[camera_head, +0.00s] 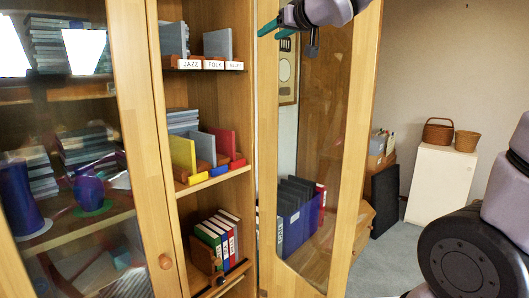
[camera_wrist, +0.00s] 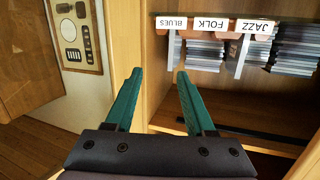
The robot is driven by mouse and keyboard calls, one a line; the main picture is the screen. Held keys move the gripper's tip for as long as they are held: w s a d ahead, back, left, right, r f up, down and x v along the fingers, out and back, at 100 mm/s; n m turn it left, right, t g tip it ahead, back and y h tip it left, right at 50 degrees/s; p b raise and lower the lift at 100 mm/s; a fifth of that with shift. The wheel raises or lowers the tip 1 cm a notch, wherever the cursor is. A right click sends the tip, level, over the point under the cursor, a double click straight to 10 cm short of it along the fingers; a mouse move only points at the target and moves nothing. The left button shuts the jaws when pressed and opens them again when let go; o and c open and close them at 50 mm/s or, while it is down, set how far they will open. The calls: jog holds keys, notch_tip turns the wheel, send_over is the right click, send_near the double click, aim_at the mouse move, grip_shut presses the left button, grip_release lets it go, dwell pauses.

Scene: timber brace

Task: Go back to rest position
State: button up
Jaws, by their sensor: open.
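My gripper (camera_head: 276,27) shows at the top of the head view, with its green fingers pointing left, in front of the cabinet's upper right side. In the wrist view my gripper (camera_wrist: 157,88) has its two green fingers spread apart with nothing between them. It is open and empty. The view from the wrist is upside down, with the shelf labels reading inverted. The fingers point toward the shelf unit and the wall edge beside it.
An open wooden cabinet (camera_head: 247,150) has shelves with JAZZ, FOLK and BLUES labels (camera_head: 214,64), colored dividers (camera_head: 205,150) and binders (camera_head: 217,238). Glass doors stand at left (camera_head: 140,150) and right (camera_head: 357,150). A white cabinet (camera_head: 438,190) with baskets (camera_head: 438,132) stands at far right.

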jog(key=s+d+f+m+g+h, duration=0.1)
jog(key=s+d+f+m+h, duration=0.15)
jog(key=d, duration=0.45)
jog(key=s+d+f+m+g+h, duration=0.1)
jog(key=s+d+f+m+h, duration=0.1)
jog(key=s+d+f, duration=0.3)
jog(key=d+f+m+h, duration=0.2)
jog(key=d+m+h, duration=0.1)
jog(key=d, duration=0.5)
jog(key=s+d+f+m+g, duration=0.1)
jog(key=s+f+g, duration=0.1)
jog(key=s+f, duration=0.2)
jog(key=s+d+f+m+g+y, duration=0.1)
jog(key=s+f+g, duration=0.1)
jog(key=s+f, duration=0.3)
jog(key=s, duration=0.4)
jog(key=shift+d+g, duration=0.15)
jog(key=shift+g, duration=0.25)
